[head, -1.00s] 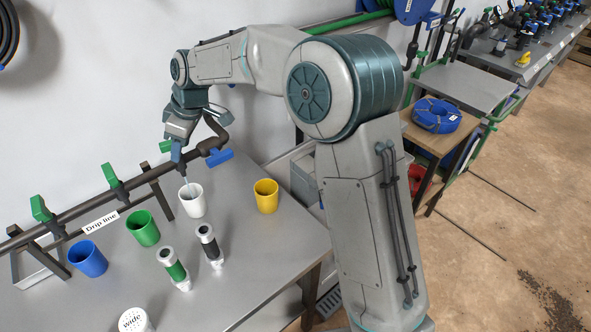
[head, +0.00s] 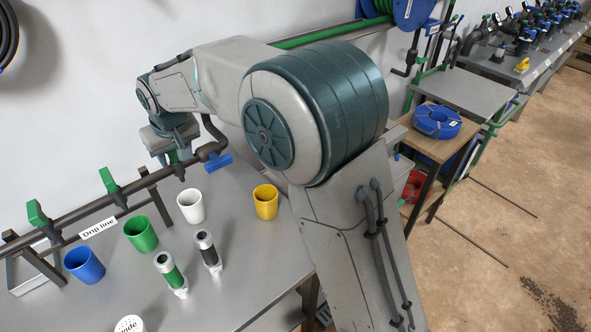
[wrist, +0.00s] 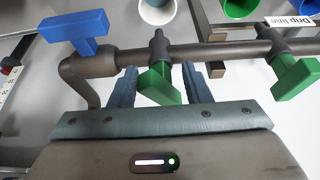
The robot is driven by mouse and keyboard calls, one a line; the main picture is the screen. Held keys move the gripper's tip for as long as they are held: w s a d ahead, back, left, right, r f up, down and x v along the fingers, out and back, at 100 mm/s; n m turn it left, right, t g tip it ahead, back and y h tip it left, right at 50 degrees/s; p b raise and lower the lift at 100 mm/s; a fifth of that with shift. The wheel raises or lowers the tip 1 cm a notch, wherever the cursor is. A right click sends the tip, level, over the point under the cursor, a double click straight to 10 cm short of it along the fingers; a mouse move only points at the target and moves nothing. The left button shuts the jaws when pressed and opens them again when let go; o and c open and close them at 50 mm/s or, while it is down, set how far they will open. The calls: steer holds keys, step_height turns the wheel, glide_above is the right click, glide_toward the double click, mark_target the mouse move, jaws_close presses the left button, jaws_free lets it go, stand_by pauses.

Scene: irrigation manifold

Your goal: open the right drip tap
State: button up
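The right drip tap has a green handle (wrist: 157,84) on a dark pipe. In the wrist view the handle sits between the two fingers of my gripper (wrist: 159,68). The fingers are apart, one on each side; whether either touches the handle I cannot tell. The handle stands out from the pipe toward my gripper. In the head view my arm mostly hides this tap. The middle tap (head: 110,181) and the left tap (head: 38,214) also have green handles. A white cup (head: 191,207) stands on the table below the right tap.
A blue-handled valve (head: 217,163) is at the pipe's right end, close to my gripper. Green (head: 140,235), blue (head: 84,264) and yellow (head: 265,200) cups and two small cylinders stand on the grey table. Its front right is clear.

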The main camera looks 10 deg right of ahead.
steer(key=v, duration=1.4)
steer(key=s+d+f+m, duration=0.1)
steer(key=s+d+f, duration=0.2)
steer(key=d, duration=0.4)
steer(key=s+d+f+m+h+b, duration=0.1)
steer(key=s+d+f, duration=0.1)
steer(key=d, duration=0.6)
steer(key=s+d+f+m+h+b, duration=0.1)
steer(key=s+d+f+m, duration=0.1)
steer(key=d, duration=0.5)
steer(key=s+f, duration=0.1)
steer(key=s, duration=0.1)
steer(key=shift+s+d+f+g, duration=0.3)
steer(key=shift+d+f, duration=0.05)
steer(key=shift+f, duration=0.05)
